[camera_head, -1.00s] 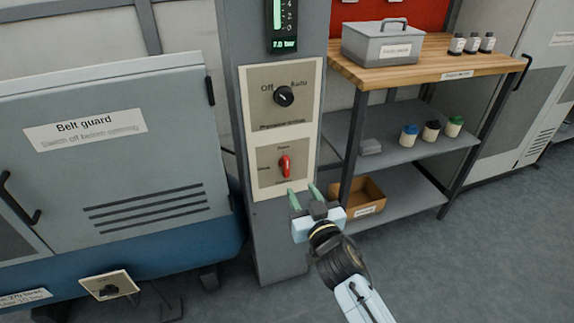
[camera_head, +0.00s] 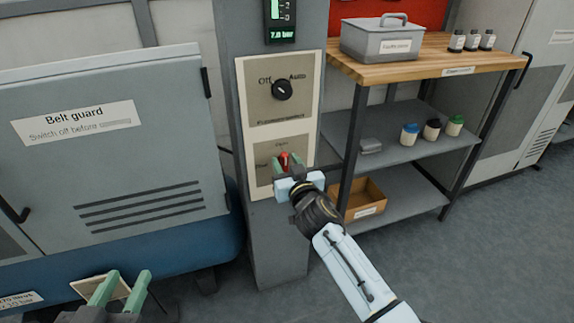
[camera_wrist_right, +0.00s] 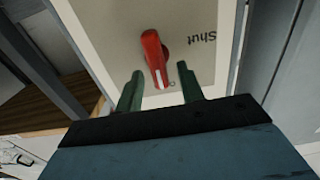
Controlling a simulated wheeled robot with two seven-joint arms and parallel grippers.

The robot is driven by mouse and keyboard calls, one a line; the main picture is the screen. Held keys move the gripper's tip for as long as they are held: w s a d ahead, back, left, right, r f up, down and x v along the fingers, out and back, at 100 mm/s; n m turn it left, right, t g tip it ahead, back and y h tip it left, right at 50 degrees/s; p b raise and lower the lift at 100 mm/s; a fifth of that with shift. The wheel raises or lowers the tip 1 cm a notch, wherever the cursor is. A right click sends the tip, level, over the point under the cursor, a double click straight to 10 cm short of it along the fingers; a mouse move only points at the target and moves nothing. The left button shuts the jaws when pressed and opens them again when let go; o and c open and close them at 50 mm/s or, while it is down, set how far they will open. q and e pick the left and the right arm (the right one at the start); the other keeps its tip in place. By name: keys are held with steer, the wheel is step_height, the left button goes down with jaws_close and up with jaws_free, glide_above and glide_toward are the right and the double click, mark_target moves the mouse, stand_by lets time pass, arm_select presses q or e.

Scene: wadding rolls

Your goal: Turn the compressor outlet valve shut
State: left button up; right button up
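The outlet valve is a red handle (camera_head: 284,158) on the lower cream panel (camera_head: 262,180) of the grey column. In the right wrist view the red handle (camera_wrist_right: 153,58) has a white mark at its tip, and the word "Shut" (camera_wrist_right: 201,37) appears upside down to its right. My right gripper (camera_wrist_right: 160,72) is open, with its green fingers on either side of the handle's tip; I cannot tell if they touch it. In the head view my right gripper (camera_head: 289,163) partly hides the handle. My left gripper (camera_head: 126,276) is open and empty at the lower left.
A black Off/Auto knob (camera_head: 282,90) is above the valve, and a pressure display (camera_head: 281,35) reads about 7.0 bar. The belt guard (camera_head: 110,150) is on the left. A wooden-topped shelf unit (camera_head: 425,63) stands close on the right, with a cardboard box (camera_head: 372,192) low down.

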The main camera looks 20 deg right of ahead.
jaws_close()
stand_by(0.3)
